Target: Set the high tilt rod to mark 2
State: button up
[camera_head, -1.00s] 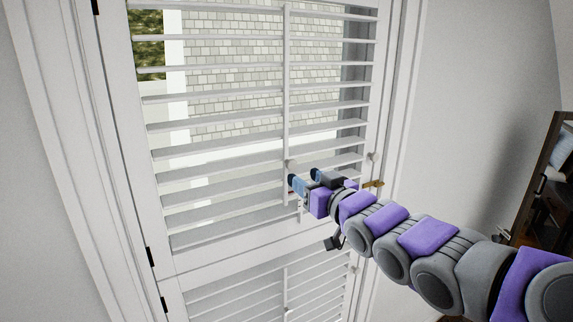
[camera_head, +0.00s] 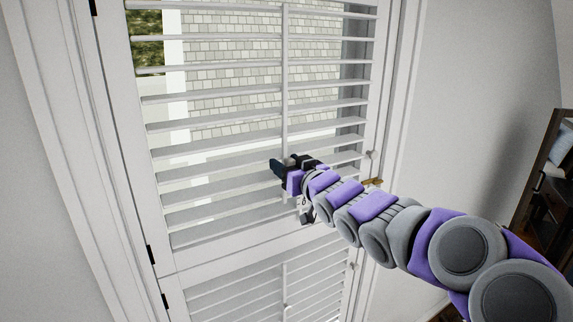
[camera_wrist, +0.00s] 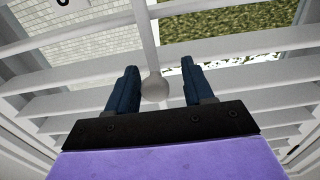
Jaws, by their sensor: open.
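The high tilt rod (camera_head: 285,80) is a thin white vertical bar on the front of the upper louvers. In the wrist view the rod (camera_wrist: 147,35) runs down to a round white knob (camera_wrist: 155,87). My gripper (camera_wrist: 154,88) is open, with one dark blue finger on each side of the knob; whether either finger touches it cannot be told. In the head view my gripper (camera_head: 283,168) is at the rod's lower part and hides the knob. A white tag with a dark mark (camera_wrist: 65,3) is cut off at the top left of the wrist view; its number is unclear.
The lower louver panel (camera_head: 265,300) has its own tilt rod (camera_head: 286,285). A white knob (camera_head: 371,155) and a brass latch (camera_head: 373,182) are on the right of the frame. Dark wooden furniture (camera_head: 545,180) stands at the far right.

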jog(key=shift+d, duration=0.6)
jog(key=c, duration=0.4)
jog(key=shift+s+a+r, duration=0.1)
jog(key=shift+a, duration=0.15)
jog(key=c, duration=0.5)
grip_shut()
notch_tip(320, 180, down, 2)
jog(key=shift+f, duration=0.1)
jog(key=o, duration=0.6)
grip_release()
jog(key=o, duration=0.3)
jog(key=shift+w, duration=0.2)
jog(key=shift+s+a, duration=0.1)
